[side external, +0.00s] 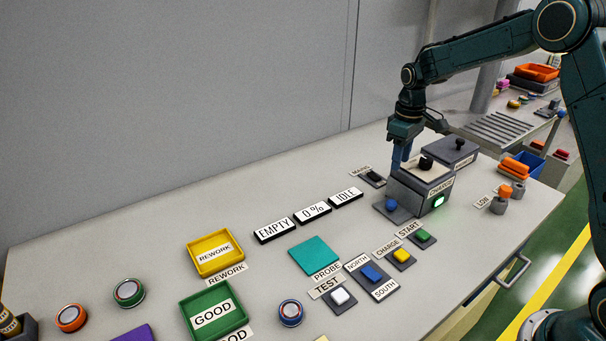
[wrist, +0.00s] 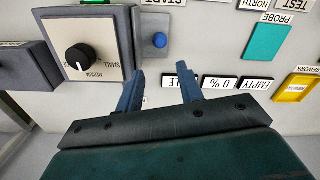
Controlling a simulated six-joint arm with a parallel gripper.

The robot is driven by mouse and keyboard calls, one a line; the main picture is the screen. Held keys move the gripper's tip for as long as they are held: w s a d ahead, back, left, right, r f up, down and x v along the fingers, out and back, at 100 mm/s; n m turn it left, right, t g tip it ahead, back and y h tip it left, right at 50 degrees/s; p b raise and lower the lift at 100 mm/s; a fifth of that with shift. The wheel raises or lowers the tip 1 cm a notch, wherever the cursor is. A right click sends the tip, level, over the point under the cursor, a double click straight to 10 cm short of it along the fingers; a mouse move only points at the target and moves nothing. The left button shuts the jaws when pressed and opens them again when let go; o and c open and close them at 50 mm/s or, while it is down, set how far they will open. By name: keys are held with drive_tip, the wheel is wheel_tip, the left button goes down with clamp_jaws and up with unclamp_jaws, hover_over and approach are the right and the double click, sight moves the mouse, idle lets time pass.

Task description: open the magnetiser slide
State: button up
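The grey magnetiser box (side external: 407,190) stands at the right of the bench, with a black knob (side external: 426,163) on its pale top plate and a lit green lamp (side external: 438,201) on its front. In the wrist view, the black knob (wrist: 80,57) sits on a dial plate marked SMALL and MEDIUM. A blue knob (side external: 391,204) on a grey plate sits at the box's left side and also shows in the wrist view (wrist: 160,40). My gripper (side external: 402,163) points down beside and above the box. Its blue fingers (wrist: 160,85) are apart with nothing between them, clear of the blue knob.
A second dark box (side external: 460,150) with a black knob stands behind the magnetiser. A MAINS switch (side external: 373,178) lies to its left. EMPTY, 0 % and IDLE displays (side external: 312,211) stand mid-bench. START (side external: 422,238) and CHARGE (side external: 401,257) buttons lie in front. The left rear bench is clear.

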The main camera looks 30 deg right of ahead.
sight(392, 201)
drive_tip(key=shift+f, duration=0.15)
wheel_tip(392, 201, down, 14)
drive_tip(key=shift+r, duration=0.25)
idle(0.5)
clamp_jaws()
